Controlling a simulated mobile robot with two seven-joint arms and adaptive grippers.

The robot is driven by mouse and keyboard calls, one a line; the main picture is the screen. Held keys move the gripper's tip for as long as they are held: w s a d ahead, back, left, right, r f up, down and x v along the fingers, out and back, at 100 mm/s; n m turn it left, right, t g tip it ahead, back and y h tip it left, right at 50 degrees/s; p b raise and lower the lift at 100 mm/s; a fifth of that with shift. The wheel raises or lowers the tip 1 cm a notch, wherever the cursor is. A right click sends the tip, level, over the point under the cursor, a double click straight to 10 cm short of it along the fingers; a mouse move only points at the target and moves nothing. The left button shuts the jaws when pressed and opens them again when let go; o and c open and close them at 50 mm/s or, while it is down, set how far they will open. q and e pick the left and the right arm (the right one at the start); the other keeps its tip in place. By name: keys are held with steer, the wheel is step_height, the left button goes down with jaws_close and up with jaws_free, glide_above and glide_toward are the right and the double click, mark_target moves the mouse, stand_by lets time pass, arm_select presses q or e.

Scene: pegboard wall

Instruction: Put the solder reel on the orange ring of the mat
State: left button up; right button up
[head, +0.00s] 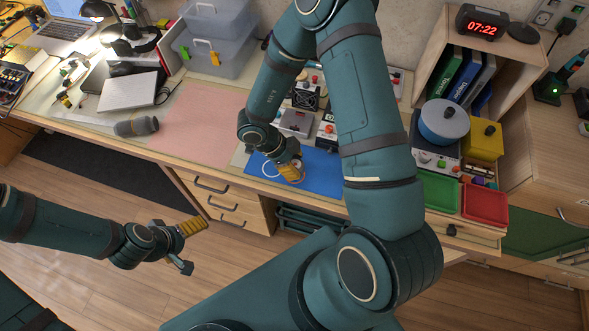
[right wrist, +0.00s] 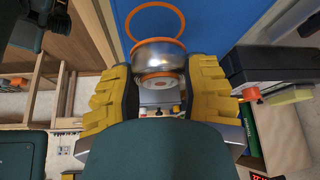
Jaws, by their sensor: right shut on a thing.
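The solder reel (right wrist: 158,53) is a silvery spool between the yellow fingers of my right gripper (right wrist: 163,92) in the right wrist view. The gripper is shut on it. An orange ring (right wrist: 153,6) shows on the blue mat (right wrist: 202,20) just beyond the reel, whose body overlaps the ring's near side in this view. In the head view, my right gripper (head: 290,172) is low over the blue mat (head: 322,165) and mostly hides the reel. I cannot tell whether the reel touches the mat. My left gripper (head: 198,246) is open and empty, over the floor.
Another ring outline (right wrist: 240,82) cannot be made out clearly near the right finger. A pink mat (head: 198,122) lies left of the blue one. Small devices (head: 297,121) stand behind it. Green (head: 438,191) and red (head: 485,203) trays lie to the right.

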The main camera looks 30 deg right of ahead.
step_height(320, 180, down, 3)
steer(key=shift+f+b, duration=0.1)
steer(key=shift+b, duration=0.3)
steer(key=o, duration=1.2)
